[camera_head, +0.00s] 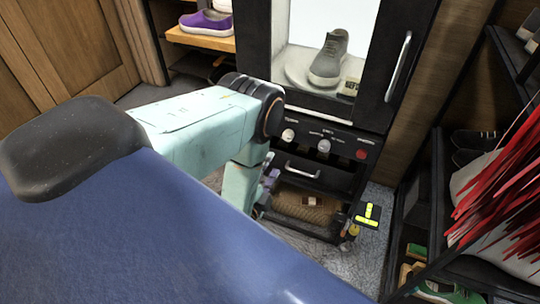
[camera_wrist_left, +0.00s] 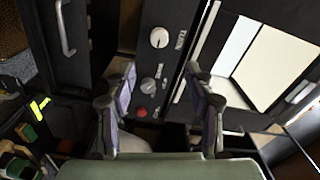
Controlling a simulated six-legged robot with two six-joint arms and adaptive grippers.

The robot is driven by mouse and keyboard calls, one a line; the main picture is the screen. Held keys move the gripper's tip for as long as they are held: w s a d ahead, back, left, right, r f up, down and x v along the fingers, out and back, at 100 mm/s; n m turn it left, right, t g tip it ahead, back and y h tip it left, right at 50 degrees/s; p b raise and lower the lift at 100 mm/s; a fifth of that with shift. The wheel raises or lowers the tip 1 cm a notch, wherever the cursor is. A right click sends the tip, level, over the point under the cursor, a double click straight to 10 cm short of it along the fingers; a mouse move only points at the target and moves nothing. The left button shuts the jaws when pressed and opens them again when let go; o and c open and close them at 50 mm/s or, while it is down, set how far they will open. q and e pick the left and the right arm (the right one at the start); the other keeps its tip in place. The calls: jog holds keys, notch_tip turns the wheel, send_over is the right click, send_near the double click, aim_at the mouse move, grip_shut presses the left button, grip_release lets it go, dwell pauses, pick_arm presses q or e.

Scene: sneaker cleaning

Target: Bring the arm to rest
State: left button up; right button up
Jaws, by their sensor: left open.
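My left arm comes in from the left, pale green, and bends down in front of the black cleaning machine (camera_head: 345,135). My left gripper (camera_head: 265,190) hangs low beside the machine's lower front, partly hidden by the arm link. In the left wrist view, the two fingers of my left gripper (camera_wrist_left: 163,82) stand apart with nothing between them. Beyond them is the machine's control panel, with knobs (camera_wrist_left: 159,37) and a red button (camera_wrist_left: 141,112). My right gripper is not in view.
A grey sneaker (camera_head: 328,62) stands on a round plate inside the machine's open chamber. An open lower compartment (camera_head: 305,205) holds a brown item. A dark rack (camera_head: 437,190) stands at right, a shoe shelf (camera_head: 205,40) with purple shoes at upper left. Grey floor shows between.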

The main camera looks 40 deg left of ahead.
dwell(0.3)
pick_arm(q)
jog(key=s+d+f+n+g+h, duration=0.2)
jog(key=s+d+f+n+g, duration=0.2)
jog(key=s+f+n+g, duration=0.65)
jog(key=s+d+n+g+h, duration=0.1)
jog(key=s+d+g, duration=0.15)
jog(key=s, duration=0.55)
jog(key=s+d+n+g+h, duration=0.1)
jog(key=s+d+g, duration=0.15)
jog(key=s, duration=0.45)
notch_tip(320, 180, up, 7)
jog(key=s+d+g, duration=0.1)
jog(key=s+g, duration=0.1)
jog(key=shift+s+f+h, duration=0.15)
jog(key=shift+f+h, duration=0.05)
jog(key=shift+h, duration=0.1)
jog(key=shift+d, duration=0.1)
dwell(0.3)
